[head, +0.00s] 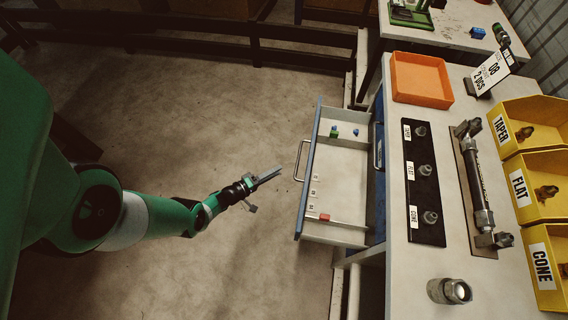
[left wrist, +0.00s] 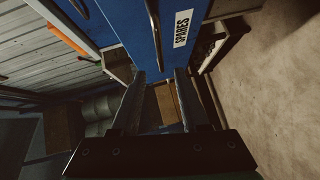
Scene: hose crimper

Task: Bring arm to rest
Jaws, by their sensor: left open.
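My left gripper (head: 268,175) is open and empty in the head view. It hangs over the bare floor, a little left of the open drawer (head: 300,213) and apart from its handle (head: 301,160). In the left wrist view the two fingers of the left gripper (left wrist: 160,80) are spread with nothing between them. Beyond them is a blue drawer front (left wrist: 155,35) with a SPARES label (left wrist: 183,28). My right gripper is in neither view.
The workbench (head: 400,280) carries an orange tray (head: 420,79), a black fitting board (head: 423,205), a hose assembly (head: 477,185), a metal fitting (head: 449,291) and yellow bins (head: 540,187). The open drawer juts out from the bench. The floor (head: 190,100) around my left arm is clear.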

